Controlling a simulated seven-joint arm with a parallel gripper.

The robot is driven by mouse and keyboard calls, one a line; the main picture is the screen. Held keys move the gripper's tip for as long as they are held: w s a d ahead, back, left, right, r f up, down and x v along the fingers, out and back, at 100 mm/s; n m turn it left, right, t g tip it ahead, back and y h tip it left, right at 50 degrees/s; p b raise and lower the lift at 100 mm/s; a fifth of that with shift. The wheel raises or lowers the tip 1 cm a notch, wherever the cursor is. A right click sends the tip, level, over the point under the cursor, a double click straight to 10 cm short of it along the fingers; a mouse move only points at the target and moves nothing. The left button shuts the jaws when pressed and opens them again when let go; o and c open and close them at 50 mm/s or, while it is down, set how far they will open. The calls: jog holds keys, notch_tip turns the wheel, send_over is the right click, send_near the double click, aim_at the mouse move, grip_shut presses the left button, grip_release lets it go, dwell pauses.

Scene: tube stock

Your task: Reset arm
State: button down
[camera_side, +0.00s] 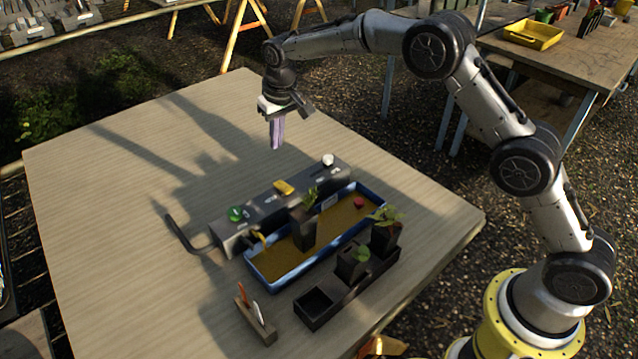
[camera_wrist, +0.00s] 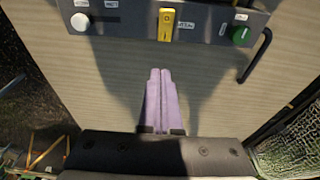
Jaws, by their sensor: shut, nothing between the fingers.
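My gripper (camera_side: 276,133) hangs above the wooden table (camera_side: 110,220), over its back part, behind the grey control box. In the wrist view its two purple fingers (camera_wrist: 160,80) point ahead, pressed together with nothing between them. My arm reaches in from the right and bends down at the wrist. The fingers are clear of the table and touch nothing.
The grey control box (camera_side: 262,212) carries a green knob (camera_side: 236,213), a yellow switch (camera_side: 284,188) and a white knob (camera_side: 328,160). In front lie a blue tray (camera_side: 262,284) with a dark pot (camera_side: 303,230), a black pot holder (camera_side: 330,317) and a tool block (camera_side: 257,321). The table's left side is clear.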

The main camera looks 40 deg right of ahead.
jog(key=s+d+r+t, duration=0.1)
jog(key=s+d+r, duration=0.1)
jog(key=s+r, duration=0.35)
jog(key=s+d+r+t, duration=0.1)
jog(key=s+d+r, duration=0.15)
jog(key=r, duration=0.65)
jog(key=s+d+r+t, duration=0.1)
jog(key=s+d+r, duration=0.1)
jog(key=s+r, duration=0.4)
jog(key=s+d+r+t, duration=0.1)
jog(key=s+r, duration=0.1)
jog(key=s, duration=0.4)
jog(key=s+d+r, duration=0.2)
jog(key=s, duration=0.4)
jog(key=s+f, duration=0.5)
jog(key=s, duration=0.4)
jog(key=s+f, duration=0.6)
jog(key=s, duration=0.2)
jog(key=shift+s+d+f+g, duration=0.25)
jog(key=shift+s+d+g, duration=0.05)
jog(key=shift+s+d, duration=0.1)
